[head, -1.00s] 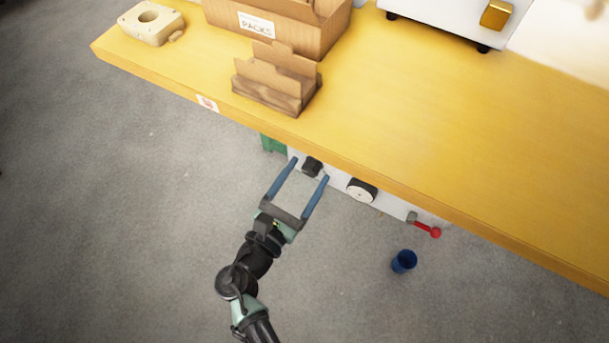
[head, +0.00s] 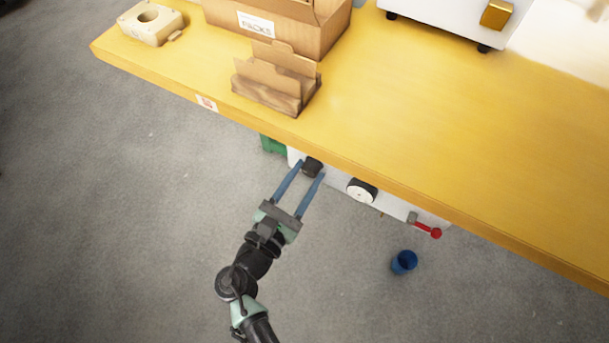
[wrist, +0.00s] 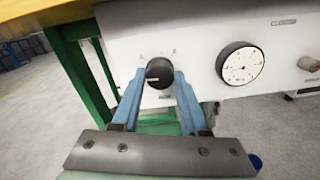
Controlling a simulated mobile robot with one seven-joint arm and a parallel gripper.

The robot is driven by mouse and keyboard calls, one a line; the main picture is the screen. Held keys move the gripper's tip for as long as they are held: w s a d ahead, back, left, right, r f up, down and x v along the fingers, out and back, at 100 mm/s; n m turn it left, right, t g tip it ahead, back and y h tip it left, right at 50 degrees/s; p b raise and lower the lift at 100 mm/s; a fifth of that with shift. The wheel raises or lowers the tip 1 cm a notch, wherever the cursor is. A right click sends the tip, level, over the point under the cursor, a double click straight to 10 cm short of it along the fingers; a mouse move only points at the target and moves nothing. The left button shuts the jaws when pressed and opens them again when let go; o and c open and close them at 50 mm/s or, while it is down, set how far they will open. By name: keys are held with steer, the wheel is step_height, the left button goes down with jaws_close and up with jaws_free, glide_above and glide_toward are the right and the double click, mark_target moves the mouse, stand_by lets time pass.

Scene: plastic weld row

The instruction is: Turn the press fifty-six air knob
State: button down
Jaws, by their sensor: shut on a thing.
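The black air knob (head: 312,168) sits on a pale panel below the front edge of the yellow bench. In the wrist view the knob (wrist: 159,73) is round and dark, with small marks on the panel around it. My gripper (head: 311,169) has its two blue fingers on either side of the knob, shut on it. In the wrist view the fingertips of my gripper (wrist: 160,76) press against the knob's left and right sides. The panel labels are too small to read.
A white-faced gauge (head: 361,190) is right of the knob, then a red-handled lever (head: 427,229). The yellow bench (head: 420,130) overhangs the panel. A green leg (wrist: 80,70) stands at left. A blue cup (head: 404,262) is on the floor. Cartons (head: 275,80) stand on the bench.

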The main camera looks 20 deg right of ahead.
steer(key=m+b, duration=0.1)
steer(key=m, duration=0.4)
steer(key=shift+f+b, duration=0.2)
steer(key=shift+b, duration=0.2)
steer(key=m+b, duration=0.2)
steer(key=m, duration=0.2)
steer(key=shift+m, duration=0.3)
steer(key=m+b, duration=0.4)
steer(key=m, duration=0.1)
steer(key=shift+m, duration=0.3)
steer(key=shift+r+m+b, duration=0.1)
steer(key=shift+m+b, duration=1.6)
steer(key=shift+m, duration=0.5)
steer(key=shift+c, duration=2.2)
jaws_free()
steer(key=shift+r, duration=0.1)
